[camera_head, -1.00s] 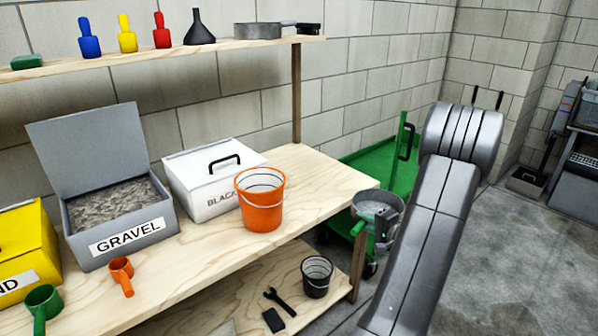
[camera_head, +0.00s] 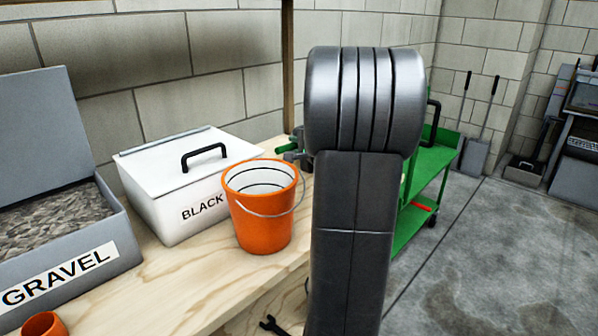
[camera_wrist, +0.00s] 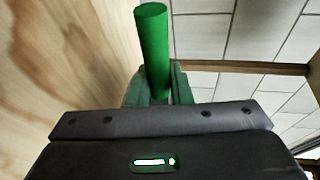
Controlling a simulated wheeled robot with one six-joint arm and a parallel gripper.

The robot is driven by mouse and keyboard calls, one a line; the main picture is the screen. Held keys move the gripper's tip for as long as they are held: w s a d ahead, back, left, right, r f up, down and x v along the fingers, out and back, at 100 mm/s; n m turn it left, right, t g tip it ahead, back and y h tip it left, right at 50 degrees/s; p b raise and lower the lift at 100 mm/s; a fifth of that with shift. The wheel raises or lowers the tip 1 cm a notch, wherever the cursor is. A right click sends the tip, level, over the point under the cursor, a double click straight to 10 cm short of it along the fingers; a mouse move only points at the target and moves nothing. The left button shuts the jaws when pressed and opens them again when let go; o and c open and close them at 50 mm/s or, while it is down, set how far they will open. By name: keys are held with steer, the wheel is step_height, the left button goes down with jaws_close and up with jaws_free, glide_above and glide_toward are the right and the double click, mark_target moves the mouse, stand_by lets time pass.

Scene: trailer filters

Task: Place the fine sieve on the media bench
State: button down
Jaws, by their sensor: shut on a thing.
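My gripper (camera_wrist: 152,88) is shut on a green handle, which I take to be that of the fine sieve (camera_wrist: 153,40). In the head view, a bit of the green handle (camera_head: 284,148) shows just left of my arm, beyond the orange bucket. The sieve's round body is hidden now. The media bench (camera_head: 180,285) is the pale wooden table along the wall; its wood also fills the left of the wrist view (camera_wrist: 60,50). The handle appears over or beside the bench's far right end. I cannot tell whether the sieve touches the bench.
An orange bucket (camera_head: 262,225) stands on the bench close to my arm. Behind it is a white lidded box marked BLACK (camera_head: 170,205), with an open grey GRAVEL bin (camera_head: 75,270) at left. A green cart (camera_head: 425,185) stands right of the bench. Bare wood shows in front of the box.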

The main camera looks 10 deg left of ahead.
step_height(320, 180, down, 7)
steer(key=shift+r+b, duration=0.1)
steer(key=shift+b, duration=1.15)
steer(key=shift+s+f+b, duration=0.1)
steer(key=shift+f+b, duration=0.2)
steer(key=shift+b, duration=0.15)
steer(key=shift+f, duration=0.1)
